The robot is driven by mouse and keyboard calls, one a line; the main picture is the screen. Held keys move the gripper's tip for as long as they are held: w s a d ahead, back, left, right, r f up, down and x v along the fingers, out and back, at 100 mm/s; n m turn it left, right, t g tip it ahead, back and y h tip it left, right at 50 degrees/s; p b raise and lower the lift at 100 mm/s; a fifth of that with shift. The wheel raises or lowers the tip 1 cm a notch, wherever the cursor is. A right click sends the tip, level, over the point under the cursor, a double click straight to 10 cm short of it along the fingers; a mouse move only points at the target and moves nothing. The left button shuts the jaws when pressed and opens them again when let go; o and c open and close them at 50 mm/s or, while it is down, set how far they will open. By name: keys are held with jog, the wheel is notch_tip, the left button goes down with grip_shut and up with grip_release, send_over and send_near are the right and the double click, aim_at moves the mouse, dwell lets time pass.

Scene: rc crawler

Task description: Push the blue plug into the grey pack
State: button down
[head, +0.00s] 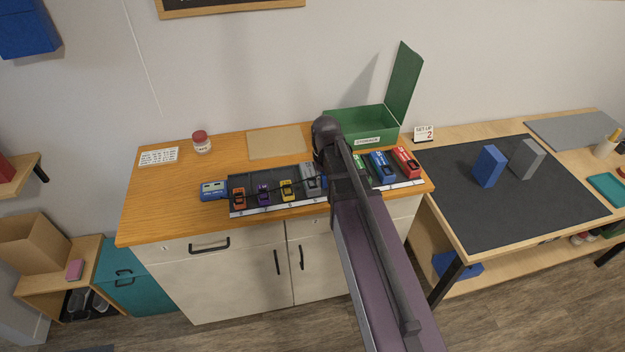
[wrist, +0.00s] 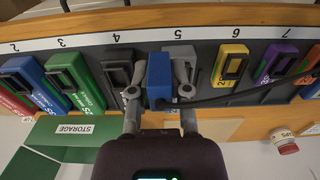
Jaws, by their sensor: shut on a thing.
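The blue plug (wrist: 159,78) is between the two fingers of my gripper (wrist: 160,93) in the wrist view, and the gripper is shut on it. A black cable runs from the plug to the right. The grey pack (wrist: 180,52) lies in slot 5, behind the plug in that view and partly covered by it and a finger. I cannot tell whether the plug touches the pack or is inside it. In the head view the grey pack (head: 308,176) shows just left of my arm, which hides my fingertips and the plug.
A dark pack (wrist: 116,65) and a green pack (wrist: 75,78) lie on one side, a yellow pack (wrist: 231,62) on the other. An open green storage box (head: 350,122) stands behind the rack. A blue unit (head: 213,190) sits at the rack's left end.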

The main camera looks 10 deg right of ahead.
aim_at(313, 185)
jog(key=shift+w+a+f, duration=0.1)
jog(key=shift+w+a, duration=0.2)
jog(key=shift+w, duration=0.35)
jog(key=shift+w+a+f, duration=0.1)
jog(key=shift+w+a, duration=0.25)
jog(key=shift+w, duration=0.3)
jog(key=shift+w+a, duration=0.3)
jog(key=shift+w, duration=0.35)
jog(key=shift+w, duration=0.1)
jog(key=shift+w+a, duration=0.15)
jog(key=shift+w, duration=0.1)
jog(key=shift+w+a+f+b, duration=0.15)
jog(key=shift+w+f+b, duration=0.15)
jog(key=shift+f+b, duration=0.35)
notch_tip(313, 185, down, 2)
jog(key=shift+s+f+b, duration=0.1)
jog(key=shift+b, duration=1.15)
jog(key=shift+s, duration=0.25)
